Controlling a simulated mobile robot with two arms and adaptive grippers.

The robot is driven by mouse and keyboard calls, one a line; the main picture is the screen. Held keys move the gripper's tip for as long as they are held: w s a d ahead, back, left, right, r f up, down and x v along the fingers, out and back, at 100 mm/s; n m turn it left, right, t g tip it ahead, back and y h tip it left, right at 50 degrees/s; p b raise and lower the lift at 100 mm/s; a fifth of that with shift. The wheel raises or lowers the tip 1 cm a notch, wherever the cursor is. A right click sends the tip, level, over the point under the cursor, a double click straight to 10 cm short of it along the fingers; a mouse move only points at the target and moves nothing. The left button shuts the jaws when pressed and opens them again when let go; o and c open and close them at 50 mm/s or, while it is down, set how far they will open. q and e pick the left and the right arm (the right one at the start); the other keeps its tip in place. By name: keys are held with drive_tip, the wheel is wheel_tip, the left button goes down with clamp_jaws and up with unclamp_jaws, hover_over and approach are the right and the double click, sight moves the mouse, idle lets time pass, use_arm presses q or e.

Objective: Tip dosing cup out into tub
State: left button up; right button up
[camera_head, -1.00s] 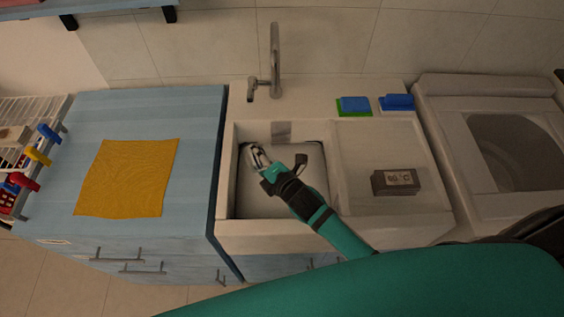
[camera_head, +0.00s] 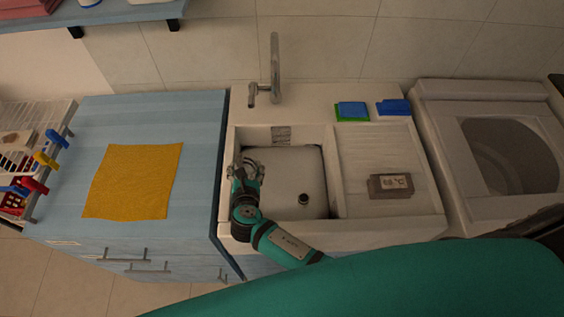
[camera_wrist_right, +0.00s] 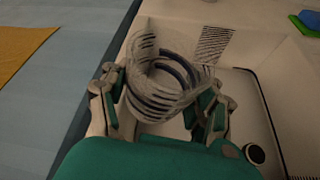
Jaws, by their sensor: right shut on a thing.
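The tub is the white sink basin (camera_head: 305,172) in the middle of the head view, with a dark round drain (camera_head: 303,199) in its floor. My right gripper (camera_head: 246,166) is over the tub's left side, close to its left wall. In the right wrist view it is shut on the dosing cup (camera_wrist_right: 165,82), a grey, streaked, round cup between the two fingers. The cup looks tilted, with a ring-like opening showing. Whether anything is inside it or falling from it cannot be told. My left gripper is not in view.
A tap (camera_head: 275,70) stands behind the tub. A dark box (camera_head: 390,186) lies on the ribbed drainboard to the right, with sponges (camera_head: 352,111) behind. A yellow cloth (camera_head: 133,181) lies on the blue counter (camera_head: 200,130) at left. A washing machine (camera_head: 500,100) stands far right.

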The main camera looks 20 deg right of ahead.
sight(237, 159)
drive_tip(key=shift+a+r+n+h, duration=0.3)
drive_tip(key=shift+r, duration=0.35)
drive_tip(key=shift+a+r+n+h+p, duration=0.2)
drive_tip(key=shift+a+n+h+p, duration=0.2)
drive_tip(key=shift+n, duration=0.1)
wheel_tip(237, 159, up, 3)
drive_tip(key=p, duration=0.3)
drive_tip(key=shift+r, duration=1)
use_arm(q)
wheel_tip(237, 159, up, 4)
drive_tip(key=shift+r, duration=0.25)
